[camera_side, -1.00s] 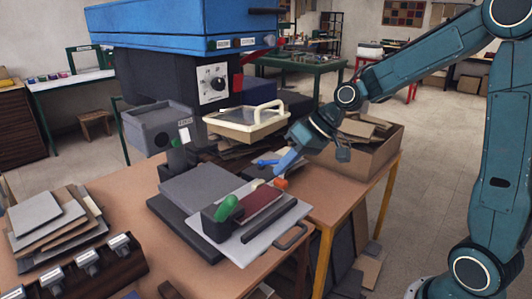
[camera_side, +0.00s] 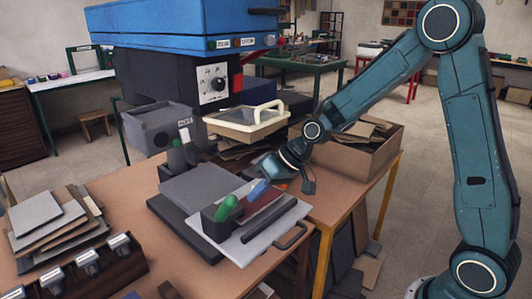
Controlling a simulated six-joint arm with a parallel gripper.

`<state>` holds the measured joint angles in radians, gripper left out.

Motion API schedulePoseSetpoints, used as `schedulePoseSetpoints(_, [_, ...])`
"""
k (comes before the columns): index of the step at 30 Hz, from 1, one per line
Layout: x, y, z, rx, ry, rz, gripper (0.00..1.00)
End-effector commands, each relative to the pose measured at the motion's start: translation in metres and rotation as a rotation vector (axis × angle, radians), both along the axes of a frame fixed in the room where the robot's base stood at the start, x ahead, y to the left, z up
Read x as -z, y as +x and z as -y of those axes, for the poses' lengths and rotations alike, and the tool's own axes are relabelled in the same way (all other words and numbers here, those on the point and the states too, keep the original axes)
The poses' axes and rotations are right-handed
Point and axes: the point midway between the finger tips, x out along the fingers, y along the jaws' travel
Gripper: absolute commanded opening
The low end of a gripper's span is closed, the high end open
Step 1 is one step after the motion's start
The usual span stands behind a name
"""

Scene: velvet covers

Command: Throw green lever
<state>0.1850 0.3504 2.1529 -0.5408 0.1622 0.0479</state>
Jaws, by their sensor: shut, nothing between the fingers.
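The fingertips are to the right of the green lever, with a small gap showing in the picture. An orange knob behind my gripper is mostly hidden.
A cardboard box (camera_side: 352,157) sits at the right.

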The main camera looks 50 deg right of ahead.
Motion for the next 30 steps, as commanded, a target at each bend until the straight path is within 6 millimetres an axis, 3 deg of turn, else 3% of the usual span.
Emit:
schedulePoseSetpoints(12, [-0.004, 0.006, -0.036, -0.001, 0.0, 0.0, 0.0])
schedulePoseSetpoints(30, [-0.005, 0.007, -0.041, 0.0, -0.003, 0.002, 0.0])
